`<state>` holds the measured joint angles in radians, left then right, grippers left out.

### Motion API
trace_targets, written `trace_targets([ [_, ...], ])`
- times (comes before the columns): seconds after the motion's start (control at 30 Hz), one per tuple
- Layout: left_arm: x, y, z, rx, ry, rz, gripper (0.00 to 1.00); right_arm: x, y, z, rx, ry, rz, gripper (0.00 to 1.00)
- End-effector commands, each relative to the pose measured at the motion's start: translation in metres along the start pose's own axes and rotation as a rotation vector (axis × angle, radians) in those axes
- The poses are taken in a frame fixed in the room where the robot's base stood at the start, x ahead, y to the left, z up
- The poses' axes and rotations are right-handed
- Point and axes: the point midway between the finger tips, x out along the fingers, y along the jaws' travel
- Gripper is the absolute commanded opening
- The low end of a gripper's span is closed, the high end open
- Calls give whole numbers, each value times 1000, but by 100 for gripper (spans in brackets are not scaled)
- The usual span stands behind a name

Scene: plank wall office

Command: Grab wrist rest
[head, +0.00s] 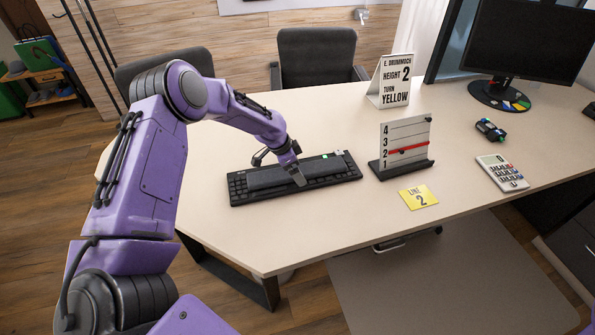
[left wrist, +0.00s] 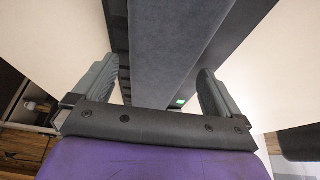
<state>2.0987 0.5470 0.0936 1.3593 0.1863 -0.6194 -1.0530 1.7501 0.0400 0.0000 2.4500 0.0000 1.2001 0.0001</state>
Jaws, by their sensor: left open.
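The wrist rest (head: 266,177) is a long dark grey padded bar lying along the top of a black keyboard (head: 345,172) on the desk. In the left wrist view the wrist rest (left wrist: 168,45) runs between the two fingers of my left gripper (left wrist: 157,75). The fingers are apart, one on each side of the bar, with gaps visible. My right gripper is not in view.
A numbered stand (head: 404,150) with a red marker and a yellow "LINE 2" card (head: 418,197) are right of the keyboard. A calculator (head: 502,172) and monitor (head: 525,45) are farther right. The desk front is clear.

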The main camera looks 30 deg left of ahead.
Motion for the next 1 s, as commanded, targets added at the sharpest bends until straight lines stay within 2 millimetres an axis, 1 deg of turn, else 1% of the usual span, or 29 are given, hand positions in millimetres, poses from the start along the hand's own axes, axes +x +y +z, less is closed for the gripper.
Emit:
trace_targets([
  [0.1,0,0,0,0,1,0,99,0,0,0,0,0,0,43],
  [0.13,0,0,0,0,1,0,96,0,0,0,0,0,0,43],
  [0.17,0,0,0,0,1,0,86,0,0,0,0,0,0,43],
  [0.2,0,0,0,0,1,0,73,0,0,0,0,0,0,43],
  [0.27,0,0,0,0,1,0,53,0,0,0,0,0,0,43],
  [0.3,0,0,0,0,1,0,40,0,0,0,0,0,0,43],
  [0.33,0,0,0,0,0,0,31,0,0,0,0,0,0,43],
  [0.6,-2,0,-1,0,1,0,31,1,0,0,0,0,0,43],
  [0.73,-9,0,-5,1,3,-1,31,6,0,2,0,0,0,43],
  [0.83,-27,-1,-13,4,6,-4,31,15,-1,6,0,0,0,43],
  [0.87,-36,4,-16,5,5,-2,31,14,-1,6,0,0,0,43],
  [1.0,-75,37,-23,6,5,-2,31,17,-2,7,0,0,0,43],
])
